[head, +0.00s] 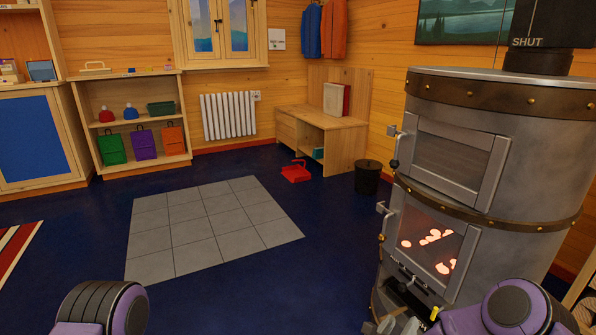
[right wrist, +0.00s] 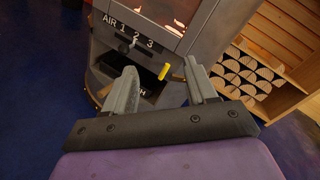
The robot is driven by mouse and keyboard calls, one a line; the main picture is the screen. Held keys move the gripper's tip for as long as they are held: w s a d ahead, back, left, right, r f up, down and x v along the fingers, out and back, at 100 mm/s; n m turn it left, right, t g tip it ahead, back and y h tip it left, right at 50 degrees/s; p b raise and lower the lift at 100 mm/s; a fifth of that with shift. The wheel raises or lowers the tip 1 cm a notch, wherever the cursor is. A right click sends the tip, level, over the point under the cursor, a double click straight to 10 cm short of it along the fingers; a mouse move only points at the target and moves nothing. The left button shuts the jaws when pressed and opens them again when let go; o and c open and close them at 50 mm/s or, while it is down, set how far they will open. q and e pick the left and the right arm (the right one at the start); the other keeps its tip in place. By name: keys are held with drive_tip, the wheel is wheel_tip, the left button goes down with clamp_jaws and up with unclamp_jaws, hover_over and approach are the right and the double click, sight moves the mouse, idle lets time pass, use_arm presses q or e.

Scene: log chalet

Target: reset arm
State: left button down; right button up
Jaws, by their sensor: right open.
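In the head view the right fingers (head: 397,323) show at the bottom edge, in front of the base of the stove (head: 505,130). A purple and black part of my left arm (head: 103,306) shows at lower left; its gripper is out of frame.
The stove's lower door (head: 428,240) shows glowing embers. A firewood rack (right wrist: 268,65) stands right of the stove. A black bin (head: 367,180) and red dustpan (head: 296,172) are on the floor by a wooden bench (head: 345,150). Grey floor tiles (head: 205,228) lie clear mid-room.

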drive_tip(key=s+a+f+n+g+y+b, duration=0.15)
drive_tip(key=s+f+n+y, duration=0.35)
drive_tip(key=s+f+n, duration=0.5)
drive_tip(key=s+a+f+n+g+y+b, duration=0.1)
drive_tip(key=s+a+f+n+g+y, duration=0.15)
drive_tip(key=s+f+n+y, duration=0.8)
use_arm(q)
wheel_tip(320, 180, down, 7)
drive_tip(key=s+d+b, duration=0.1)
drive_tip(key=b, duration=0.4)
use_arm(e)
drive_tip(key=s+d+f+n+g+h, duration=0.2)
drive_tip(key=s+d+n+g+h, duration=0.1)
drive_tip(key=s+d+n, duration=0.3)
drive_tip(key=s+d+f+n+g+h, duration=0.25)
drive_tip(key=s+n+g, duration=0.2)
drive_tip(key=s, duration=0.35)
use_arm(q)
wheel_tip(320, 180, up, 38)
drive_tip(key=w+a+p, duration=0.1)
drive_tip(key=p, duration=3.7)
use_arm(e)
wheel_tip(320, 180, up, 39)
drive_tip(key=w+d+t+h, duration=0.1)
drive_tip(key=w, duration=0.1)
drive_tip(key=shift+t+h, duration=0.3)
drive_tip(key=shift+t, duration=0.05)
